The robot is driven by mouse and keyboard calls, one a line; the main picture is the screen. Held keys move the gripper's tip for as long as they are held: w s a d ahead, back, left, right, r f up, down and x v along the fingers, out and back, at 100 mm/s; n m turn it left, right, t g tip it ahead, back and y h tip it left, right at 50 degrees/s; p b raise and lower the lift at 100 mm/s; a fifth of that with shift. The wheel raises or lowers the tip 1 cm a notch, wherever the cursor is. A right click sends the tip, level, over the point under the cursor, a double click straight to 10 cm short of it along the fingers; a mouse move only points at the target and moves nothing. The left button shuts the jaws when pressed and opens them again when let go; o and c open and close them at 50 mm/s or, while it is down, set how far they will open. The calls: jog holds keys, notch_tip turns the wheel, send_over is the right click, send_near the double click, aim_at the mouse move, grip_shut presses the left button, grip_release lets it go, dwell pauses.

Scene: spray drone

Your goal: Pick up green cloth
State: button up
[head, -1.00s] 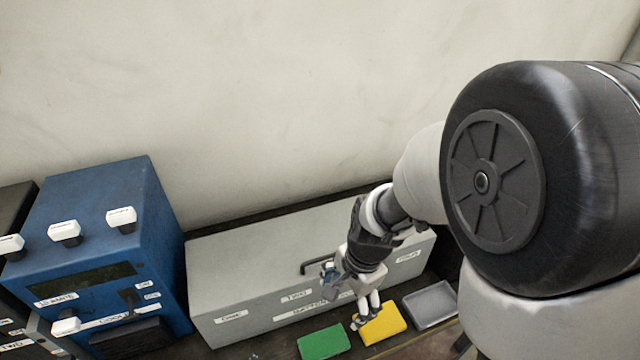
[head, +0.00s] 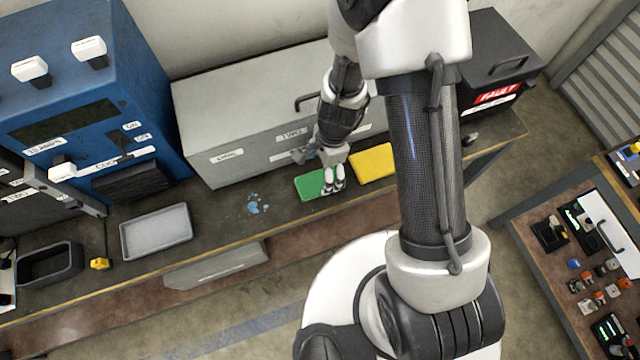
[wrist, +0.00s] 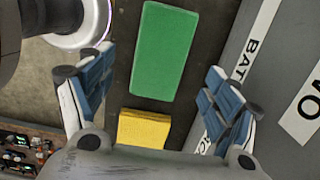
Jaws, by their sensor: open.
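The green cloth (head: 309,186) lies flat on the workbench in front of the grey case in the head view. It looks like a flat rectangle and also shows whole in the wrist view (wrist: 160,48), above the middle. My gripper (head: 333,184) is at the cloth's right end in the head view, pointing down. In the wrist view my gripper (wrist: 155,80) is open, its blue-padded fingers wide apart on either side, with nothing held. The gap between the fingertips and the cloth cannot be told.
A yellow cloth (head: 373,163) lies just right of the green one. The long grey case (head: 232,125) stands close behind both. A blue unit (head: 150,110) and an empty grey tray (head: 155,232) are to the left. Bare bench with blue specks lies left of the green cloth.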

aim_at(320, 181)
jog(key=f+b, duration=0.1)
jog(key=f, duration=0.1)
jog(key=f+b, duration=0.1)
jog(key=f, duration=0.1)
jog(key=f+b, duration=0.1)
jog(key=shift+a+f+b, duration=0.35)
jog(key=shift+f, duration=0.05)
jog(key=shift+r, duration=0.1)
jog(key=shift+s, duration=0.1)
jog(key=shift+c, duration=0.3)
jog(key=c, duration=0.9)
